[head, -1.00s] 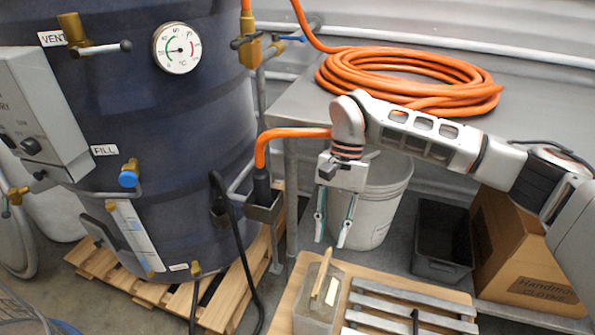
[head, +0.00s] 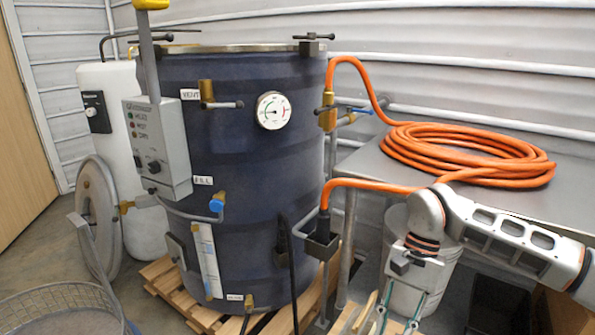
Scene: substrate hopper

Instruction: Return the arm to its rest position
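My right arm comes in from the right edge in the head view. Its gripper (head: 397,310) hangs downward in front of the white bucket (head: 415,275), with its two thin fingers apart and nothing visible between them. The fingertips are close to the bottom edge of the picture. My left arm and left gripper do not show.
A dark blue hopper drum (head: 255,175) with a gauge (head: 273,110) and grey control box (head: 157,150) stands on a pallet (head: 160,272). A coiled orange hose (head: 467,153) lies on a metal table (head: 375,170). A wire basket (head: 65,310) is at lower left.

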